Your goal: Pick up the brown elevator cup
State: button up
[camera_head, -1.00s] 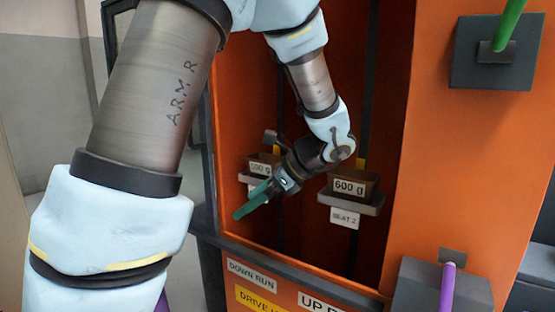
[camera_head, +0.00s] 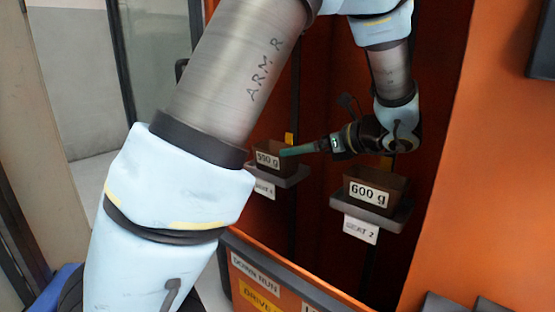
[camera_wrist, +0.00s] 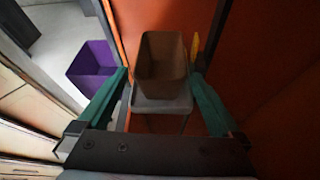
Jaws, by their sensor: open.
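A brown cup (camera_head: 268,160) with a partly readable weight label sits on the left grey seat (camera_head: 290,178) inside the orange housing. Its open top faces the wrist view, where the cup (camera_wrist: 160,92) looks empty and sits upright on its seat (camera_wrist: 160,107). A second brown cup (camera_head: 372,190), labelled 600 g, sits on seat 2 (camera_head: 385,217) to the right. My gripper (camera_head: 287,152) is nearly level, its teal fingers pointing left at the left cup. In the wrist view my gripper (camera_wrist: 159,74) is open, with one finger on each side of the cup. I cannot tell whether they touch it.
A purple bin (camera_wrist: 92,68) stands to the left in the wrist view. Orange housing walls (camera_head: 470,150) close in on the right. Dark vertical belts run behind the seats. A lower orange panel with labels (camera_head: 255,275) crosses below the opening.

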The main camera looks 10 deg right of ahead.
aim_at(277, 159)
jog(key=shift+f+p+x, duration=0.15)
jog(key=shift+p+x, duration=0.4)
jog(key=shift+x, duration=0.95)
jog(key=shift+f+p+x, duration=0.15)
jog(key=shift+p+x, duration=0.35)
jog(key=shift+x, duration=1.05)
jog(key=shift+s+d, duration=0.1)
jog(key=shift+c, duration=0.2)
grip_shut()
